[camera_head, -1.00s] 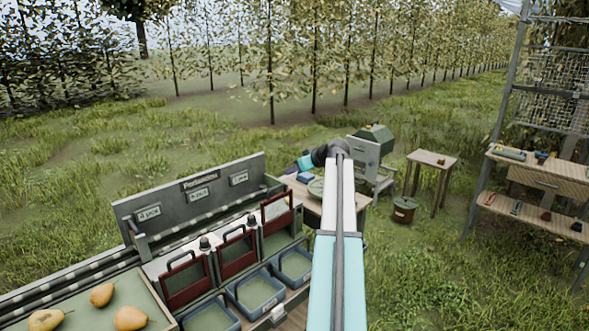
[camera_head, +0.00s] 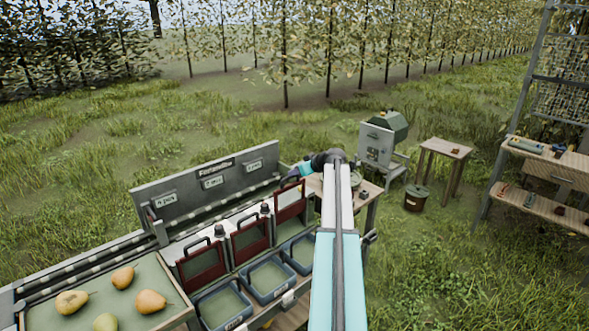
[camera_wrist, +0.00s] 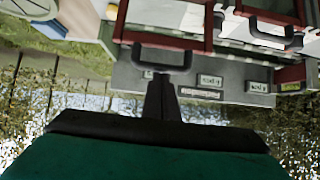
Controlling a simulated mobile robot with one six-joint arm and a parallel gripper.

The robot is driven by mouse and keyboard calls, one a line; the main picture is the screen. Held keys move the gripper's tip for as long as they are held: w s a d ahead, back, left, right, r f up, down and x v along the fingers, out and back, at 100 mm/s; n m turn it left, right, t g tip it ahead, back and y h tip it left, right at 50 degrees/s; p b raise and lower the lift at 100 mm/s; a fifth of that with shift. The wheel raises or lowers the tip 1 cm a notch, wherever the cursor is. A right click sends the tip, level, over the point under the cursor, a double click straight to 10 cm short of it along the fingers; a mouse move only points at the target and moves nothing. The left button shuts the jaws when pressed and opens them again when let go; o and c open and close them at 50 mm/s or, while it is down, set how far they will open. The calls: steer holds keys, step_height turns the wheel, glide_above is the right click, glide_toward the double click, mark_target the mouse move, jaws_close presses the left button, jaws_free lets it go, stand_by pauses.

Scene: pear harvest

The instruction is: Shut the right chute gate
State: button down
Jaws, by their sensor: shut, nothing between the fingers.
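The right chute gate (camera_head: 290,212) is a red-framed panel with a dark handle (camera_head: 291,181) on top. It stands higher in its row than the middle gate (camera_head: 250,240) and the left gate (camera_head: 201,268), so it looks raised. In the wrist view, which is upside down, the right gate's red frame (camera_wrist: 208,30) and its handle (camera_wrist: 162,58) are straight ahead of my gripper (camera_wrist: 160,76). The dark fingers are shut and empty, with their tips at the handle; I cannot tell whether they touch. In the head view my wrist hides the fingers.
Blue bins (camera_head: 268,279) stand below the gates, and a grey board (camera_head: 205,181) with labels rises behind them. Pears (camera_head: 122,277) lie on the green tray at left. A wooden stool (camera_head: 444,152), a brown bucket (camera_head: 415,200) and a shelf (camera_head: 548,205) stand at right.

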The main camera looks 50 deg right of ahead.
mark_target(291, 187)
steer(key=shift+f, duration=0.2)
stand_by(0.3)
step_height(291, 187, down, 10)
steer(key=b, duration=1.1)
steer(key=shift+f, duration=0.1)
stand_by(0.4)
steer(key=shift+r, duration=0.6)
steer(key=r, duration=0.1)
steer(key=s+r, duration=0.1)
steer(key=r, duration=0.1)
steer(key=shift+a+r, duration=0.15)
steer(key=shift+r, duration=0.05)
steer(key=b+v, duration=0.2)
steer(key=v, duration=0.7)
steer(key=shift+s, duration=0.35)
steer(key=shift+r, duration=0.1)
